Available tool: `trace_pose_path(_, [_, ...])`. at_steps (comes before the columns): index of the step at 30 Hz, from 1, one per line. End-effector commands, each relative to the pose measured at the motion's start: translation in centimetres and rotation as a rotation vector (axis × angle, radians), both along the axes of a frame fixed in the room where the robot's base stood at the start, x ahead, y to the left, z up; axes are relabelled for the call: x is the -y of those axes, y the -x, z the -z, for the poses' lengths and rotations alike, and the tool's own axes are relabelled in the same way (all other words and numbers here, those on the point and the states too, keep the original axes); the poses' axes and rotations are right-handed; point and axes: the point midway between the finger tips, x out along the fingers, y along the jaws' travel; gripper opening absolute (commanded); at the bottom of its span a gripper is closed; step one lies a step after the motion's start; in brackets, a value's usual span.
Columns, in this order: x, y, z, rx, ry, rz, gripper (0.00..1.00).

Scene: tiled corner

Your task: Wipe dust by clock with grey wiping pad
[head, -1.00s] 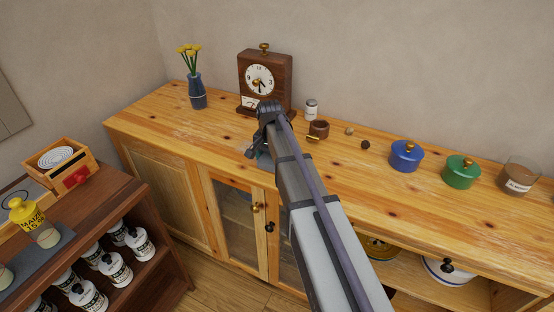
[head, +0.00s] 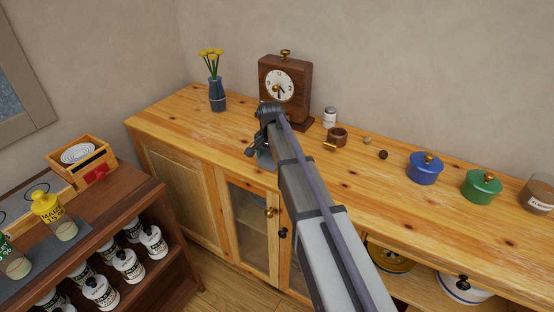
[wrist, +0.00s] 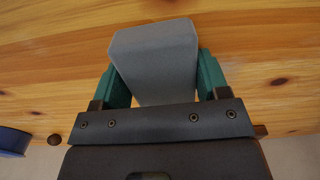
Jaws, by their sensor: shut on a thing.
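The grey wiping pad (wrist: 153,50) fills the upper middle of the wrist view. My gripper (wrist: 160,80) is shut on it, with a green finger at each side. In the head view my gripper (head: 263,157) is mostly hidden behind my arm, near the front edge of the wooden cabinet top (head: 180,120). The brown clock (head: 298,79) stands upright at the back against the wall, beyond my gripper. I cannot make out dust beside it. Whether the pad touches the wood is unclear.
A blue vase with yellow flowers (head: 218,97) stands left of the clock. Right of it are a white-labelled jar (head: 330,118), a brown cup (head: 338,136), small balls, a blue pot (head: 424,170) and a green pot (head: 481,188). A bottle shelf (head: 125,210) stands front left.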

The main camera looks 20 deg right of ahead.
Motion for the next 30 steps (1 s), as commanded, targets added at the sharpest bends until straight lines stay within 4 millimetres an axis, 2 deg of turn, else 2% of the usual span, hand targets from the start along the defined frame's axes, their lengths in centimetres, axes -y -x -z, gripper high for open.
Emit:
trace_pose_path(3, [-0.9, -1.1, 0.0, 0.001, -0.001, -0.001, 0.49])
trace_pose_path(10, [-1.2, -1.4, -0.1, 0.001, -0.001, 0.0, 0.49])
trace_pose_path(18, [-3.0, -3.5, -0.3, 0.0, 0.0, 0.0, 0.49])
trace_pose_path(26, [-3.5, -3.9, -0.3, 0.0, 0.0, 0.0, 0.49])
trace_pose_path(30, [-4.3, -4.9, -0.1, 0.0, 0.0, -0.001, 0.49])
